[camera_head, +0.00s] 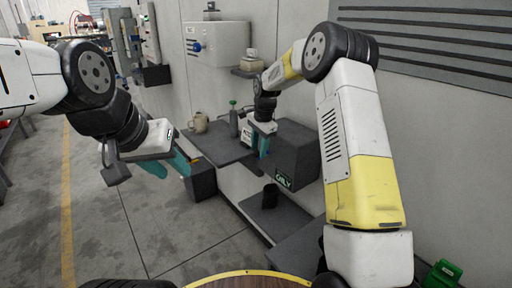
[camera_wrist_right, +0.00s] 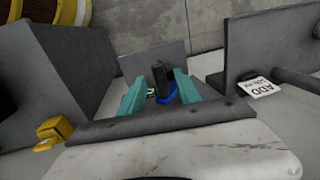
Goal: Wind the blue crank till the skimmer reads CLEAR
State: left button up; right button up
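The skimmer is a dark grey box (camera_head: 296,155) on the wall bench, and its small sign (camera_head: 283,182) reads OILY in green. The blue crank (camera_wrist_right: 168,98) shows in the right wrist view with a dark upright grip (camera_wrist_right: 161,73). My right gripper (camera_wrist_right: 160,80) has its teal fingers apart, one on each side of the crank, with gaps visible. In the head view my right gripper (camera_head: 263,146) is beside the box, and the crank is hidden there. My left gripper (camera_head: 170,166) is open and empty, out over the floor left of the bench.
A beige mug (camera_head: 200,123) and a green-topped bottle (camera_head: 233,118) stand on the bench. A black container (camera_head: 270,196) is on the lower shelf. A white wall box (camera_head: 222,43) has a blue knob. A white ADD tag (camera_wrist_right: 256,87) lies near the crank.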

jog(key=shift+f, duration=0.55)
jog(key=shift+c, duration=0.4)
grip_shut()
dwell(0.6)
